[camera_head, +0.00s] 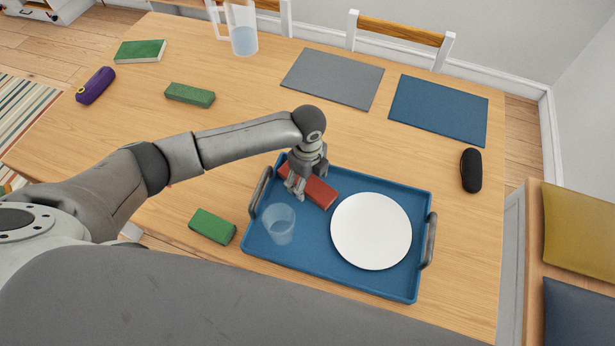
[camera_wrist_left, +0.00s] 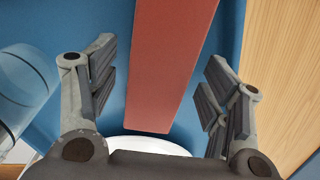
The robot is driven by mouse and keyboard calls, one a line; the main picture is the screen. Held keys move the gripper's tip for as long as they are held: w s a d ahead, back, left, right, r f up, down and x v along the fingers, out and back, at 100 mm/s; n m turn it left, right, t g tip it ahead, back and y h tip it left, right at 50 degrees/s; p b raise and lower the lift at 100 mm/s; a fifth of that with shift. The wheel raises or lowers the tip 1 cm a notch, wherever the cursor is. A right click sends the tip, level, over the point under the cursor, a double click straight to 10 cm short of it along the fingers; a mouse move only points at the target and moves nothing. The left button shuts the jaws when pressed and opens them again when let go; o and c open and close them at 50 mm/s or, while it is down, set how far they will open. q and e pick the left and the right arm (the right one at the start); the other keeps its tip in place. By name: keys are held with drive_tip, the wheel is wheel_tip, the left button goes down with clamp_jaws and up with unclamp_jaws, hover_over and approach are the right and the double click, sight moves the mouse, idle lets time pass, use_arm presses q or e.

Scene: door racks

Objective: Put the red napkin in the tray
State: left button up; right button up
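The red napkin (camera_head: 321,193), a folded oblong block, lies in the blue tray (camera_head: 340,272) near its far left corner. It also shows in the left wrist view (camera_wrist_left: 168,65), over the tray's blue floor. My left gripper (camera_head: 296,187) is just above the napkin's left part, hiding some of it. In the left wrist view the fingers of the left gripper (camera_wrist_left: 160,75) are spread, one on each side of the napkin, with gaps to it. My right gripper is not in view.
The tray also holds a white plate (camera_head: 371,231) and a clear glass (camera_head: 280,224). A green block (camera_head: 212,226) lies left of the tray. A black case (camera_head: 471,171) lies to the right. Grey (camera_head: 333,78) and blue (camera_head: 439,109) mats lie beyond.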

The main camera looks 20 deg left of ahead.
use_arm(q)
drive_tip(key=shift+r, duration=0.1)
drive_tip(key=shift+r, duration=0.2)
wheel_tip(320, 180, up, 12)
drive_tip(key=shift+b, duration=0.35)
drive_tip(key=shift+s+f, duration=0.1)
drive_tip(key=shift+f, duration=0.1)
idle(0.4)
